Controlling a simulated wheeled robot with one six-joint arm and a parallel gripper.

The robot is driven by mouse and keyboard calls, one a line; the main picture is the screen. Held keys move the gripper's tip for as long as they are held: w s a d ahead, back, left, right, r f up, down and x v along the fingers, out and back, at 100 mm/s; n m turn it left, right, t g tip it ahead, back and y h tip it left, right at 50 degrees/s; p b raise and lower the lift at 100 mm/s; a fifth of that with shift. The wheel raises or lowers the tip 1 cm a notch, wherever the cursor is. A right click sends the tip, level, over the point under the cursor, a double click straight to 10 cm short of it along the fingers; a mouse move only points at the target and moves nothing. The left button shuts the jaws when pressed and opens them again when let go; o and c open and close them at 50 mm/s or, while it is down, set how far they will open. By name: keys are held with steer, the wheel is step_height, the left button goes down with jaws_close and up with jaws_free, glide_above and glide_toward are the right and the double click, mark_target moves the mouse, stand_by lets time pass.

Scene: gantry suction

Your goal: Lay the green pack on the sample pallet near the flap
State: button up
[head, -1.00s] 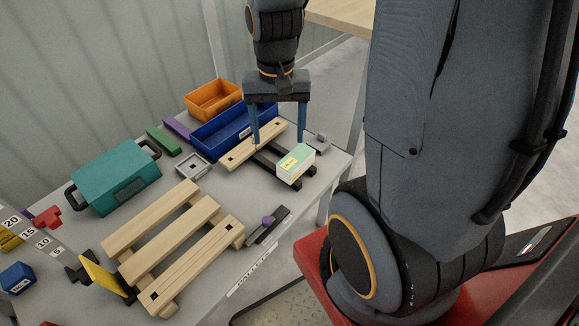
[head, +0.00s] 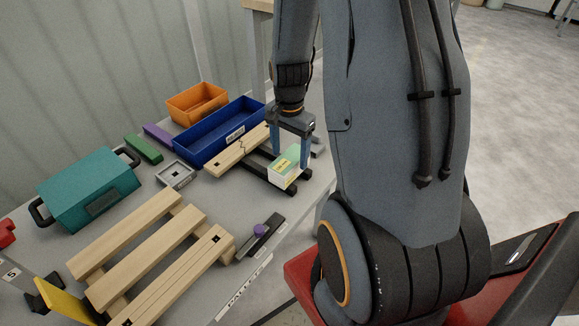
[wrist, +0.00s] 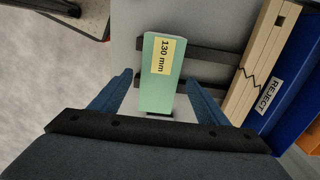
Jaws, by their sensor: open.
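The green pack (head: 287,168), pale green with a white side and a yellow label, rests on dark rails at the right of the table. In the wrist view the pack (wrist: 160,88) shows a "130 mm" label. My gripper (head: 291,157) is open, its blue fingers at either side of the pack; the wrist view shows gaps on both sides (wrist: 157,92). The slatted wooden pallet (head: 155,248) lies at the front left, its slats bare. A yellow plate (head: 66,300) on a black mount, perhaps the flap, stands by its left end.
A cracked wooden board (head: 238,150) lies left of the pack, beside the blue REJECT bin (head: 205,148). An orange bin (head: 197,103), teal case (head: 90,188), grey square fixture (head: 176,174) and dark bar with a purple knob (head: 259,235) stand around.

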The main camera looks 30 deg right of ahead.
steer(key=shift+s+f, duration=0.1)
steer(key=shift+f, duration=1.35)
steer(key=shift+c, duration=0.5)
steer(key=c, duration=1.3)
